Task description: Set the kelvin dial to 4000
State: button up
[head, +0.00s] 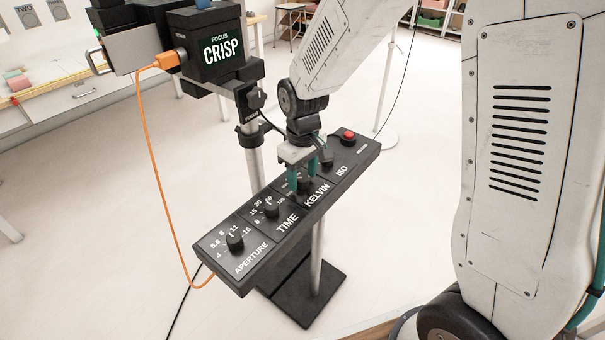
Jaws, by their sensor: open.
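The black control panel (256,243) runs diagonally across the middle of the head view on a stand. Its kelvin dial (304,186) is a small black knob above the KELVIN label. My gripper (307,180) points down over this dial, with teal fingers apart on either side of it. I cannot tell whether the fingers touch the knob. The fingers and wrist hide most of the kelvin scale, so the dial's setting cannot be read.
On the same panel are the aperture dial (235,242), the time dial (271,209), the ISO dial (327,164) and a red button (348,137). A black camera (208,50) reading "FOCUS CRISP" stands behind, with an orange cable (160,170) hanging left of the panel.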

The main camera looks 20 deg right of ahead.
aim_at(304, 180)
notch_tip(304, 180, up, 8)
jog(key=shift+f, duration=0.15)
dwell(0.5)
jog(key=shift+s+f, duration=0.1)
jog(key=shift+s, duration=0.2)
jog(key=s+d+r+m, duration=0.2)
jog(key=s+d+r, duration=0.1)
jog(key=s, duration=0.5)
jog(key=s+d+r+m+t, duration=0.1)
jog(key=s+d+r+m, duration=0.1)
jog(key=s+r, duration=0.3)
jog(key=s+d+r+m, duration=0.1)
jog(key=s+d+r, duration=0.3)
jog(key=s, duration=0.8)
jog(key=shift+d+m, duration=0.25)
jog(key=shift+m, duration=0.15)
